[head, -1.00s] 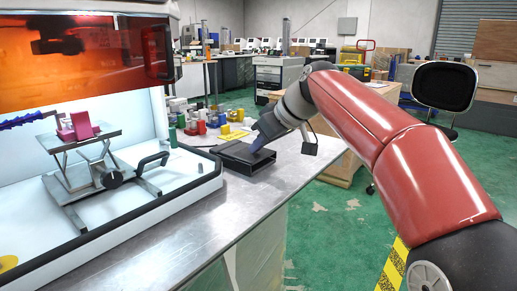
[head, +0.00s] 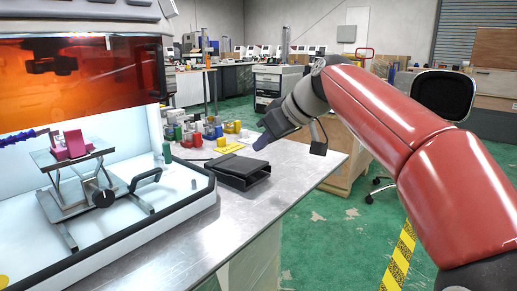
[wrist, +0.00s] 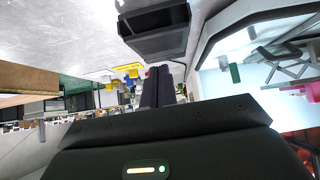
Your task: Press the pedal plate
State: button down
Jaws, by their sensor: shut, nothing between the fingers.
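The pedal (head: 238,172) is a dark, wedge-shaped box with a flat top plate, lying on the metal bench right of the white enclosure. It also shows in the wrist view (wrist: 158,35), at the top of the picture. My gripper (head: 261,145) hangs above and just behind the pedal's right end, apart from it in the head view. In the wrist view its two dark fingers (wrist: 157,85) are pressed together with nothing between them.
The white enclosure (head: 150,222) with an orange window (head: 70,85) stands at left, with a lifting stand (head: 85,185) inside. Several coloured bottles and blocks (head: 205,132) and a yellow card (head: 228,148) are behind the pedal. The bench front (head: 235,215) is clear.

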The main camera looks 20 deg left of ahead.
jog(key=v, duration=0.7)
jog(key=shift+s, duration=0.15)
jog(key=shift+d, duration=0.1)
jog(key=s+d+f+m+t+h, duration=0.1)
jog(key=s+d+f+m+h, duration=0.3)
jog(key=s+d+f, duration=0.7)
jog(key=s+d+f+m+t+h, duration=0.1)
jog(key=s+d+f+m+h, duration=0.3)
jog(key=s+d+f+m, duration=0.5)
jog(key=s+d+f, duration=0.3)
jog(key=d+f, duration=0.3)
jog(key=f, duration=0.2)
jog(key=shift+s, duration=0.15)
jog(key=shift+d, duration=0.15)
